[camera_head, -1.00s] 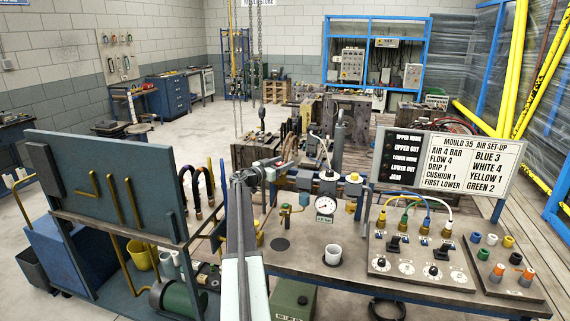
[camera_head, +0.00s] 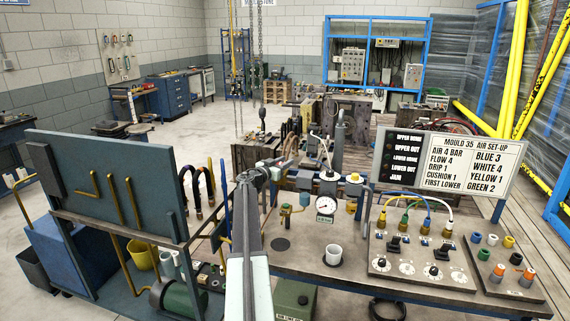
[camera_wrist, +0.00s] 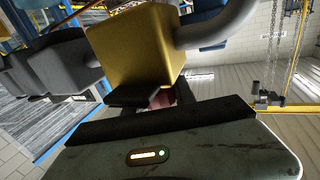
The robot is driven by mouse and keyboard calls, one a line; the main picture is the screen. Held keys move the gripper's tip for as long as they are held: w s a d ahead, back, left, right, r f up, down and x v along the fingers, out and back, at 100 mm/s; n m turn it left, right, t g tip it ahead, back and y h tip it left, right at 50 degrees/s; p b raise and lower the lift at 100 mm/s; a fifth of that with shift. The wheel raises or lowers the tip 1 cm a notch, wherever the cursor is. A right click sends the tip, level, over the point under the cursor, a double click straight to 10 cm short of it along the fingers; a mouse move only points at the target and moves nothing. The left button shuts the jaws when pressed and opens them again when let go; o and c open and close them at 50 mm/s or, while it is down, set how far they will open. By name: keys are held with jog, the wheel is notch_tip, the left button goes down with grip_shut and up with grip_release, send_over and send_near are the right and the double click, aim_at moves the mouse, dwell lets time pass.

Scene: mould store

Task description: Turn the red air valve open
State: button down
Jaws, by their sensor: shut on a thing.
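My gripper (camera_head: 276,164) is at the far end of my arm, over the back left of the bench, left of the pressure gauge (camera_head: 325,207). In the wrist view its dark jaws (camera_wrist: 155,98) are shut on a small red part, which I take for the red air valve's handle (camera_wrist: 162,98). Only a sliver of red shows between the jaws. A brass block (camera_wrist: 137,48) with a grey pipe (camera_wrist: 228,25) stands just beyond them. The jaws hide most of the handle, so its angle cannot be read.
A printed sign board (camera_head: 444,160) stands behind. A blue-grey rack (camera_head: 105,185) with brass pipes is close on the left.

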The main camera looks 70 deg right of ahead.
aim_at(278, 163)
jog(key=n+t, duration=0.1)
jog(key=t, duration=0.1)
jog(key=n+t, duration=0.1)
jog(key=t, duration=0.1)
jog(key=n+t, duration=0.2)
jog(key=shift+w+t+h, duration=0.4)
jog(key=n+t+y, duration=0.1)
jog(key=n+t, duration=0.1)
jog(key=t, duration=0.1)
jog(key=w+n+t+y, duration=0.1)
jog(key=n+t+y, duration=0.1)
jog(key=n+t, duration=0.1)
jog(key=w+n+t+y, duration=0.1)
jog(key=n+t, duration=0.2)
jog(key=t, duration=0.2)
jog(key=shift+a+y, duration=0.15)
jog(key=shift+y, duration=0.25)
jog(key=shift+w+a+n+t+y, duration=0.2)
jog(key=shift+n+t+y, duration=0.55)
jog(key=shift+y, duration=0.15)
jog(key=shift+w+a+n+t+y, duration=0.15)
jog(key=shift+n+t+y, duration=0.6)
jog(key=shift+y, duration=0.15)
jog(key=shift+a+y, duration=0.1)
jog(key=shift+y, duration=0.2)
jog(key=c, duration=1)
grip_release()
jog(key=shift+c, duration=0.2)
